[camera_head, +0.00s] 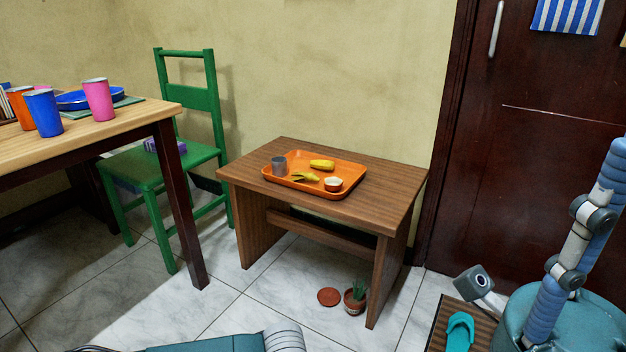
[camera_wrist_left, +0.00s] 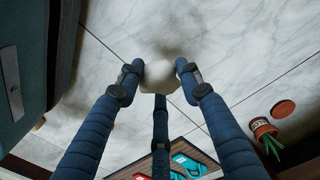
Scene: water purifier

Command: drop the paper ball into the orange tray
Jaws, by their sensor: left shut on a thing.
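In the left wrist view my left gripper (camera_wrist_left: 160,82) has its blue fingers closed around a whitish paper ball (camera_wrist_left: 162,74), held above the tiled floor. In the head view that gripper is not visible. The orange tray (camera_head: 345,191) lies on a low brown table (camera_head: 400,190). In it are a grey cup (camera_head: 279,165), a yellow corn-like item (camera_head: 321,164), a banana-like item (camera_head: 305,177) and a small pale cup (camera_head: 333,184).
A green chair (camera_head: 190,100) and a taller table (camera_head: 150,112) with cups stand left. A dark door is right.

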